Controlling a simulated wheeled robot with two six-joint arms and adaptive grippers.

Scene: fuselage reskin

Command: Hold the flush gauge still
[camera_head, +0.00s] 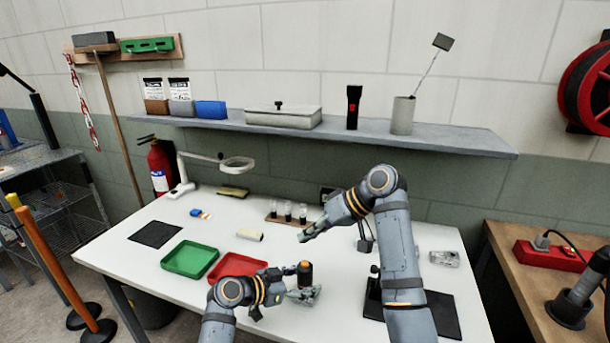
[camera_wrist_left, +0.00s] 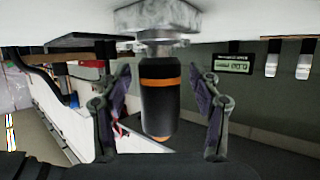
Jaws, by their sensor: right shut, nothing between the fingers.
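A black cylinder with an orange band and an orange end, apparently the flush gauge (camera_head: 305,275), stands upright on the white table. In the left wrist view the gauge (camera_wrist_left: 159,95) shows upside down, with a metal stem and a wide metal foot. My left gripper (camera_head: 304,293) is at the gauge; in the wrist view its fingers (camera_wrist_left: 160,108) stand on either side of it, with a visible gap on each side. My right gripper (camera_head: 304,237) is shut and empty above the table, behind the gauge and near a small rack of vials.
A red tray (camera_head: 238,264) and a green tray (camera_head: 190,258) lie left of the gauge. The vial rack (camera_head: 288,219) stands behind. A black plate (camera_head: 440,314) lies at the right, partly behind my right arm. A small readout (camera_wrist_left: 232,63) shows in the wrist view.

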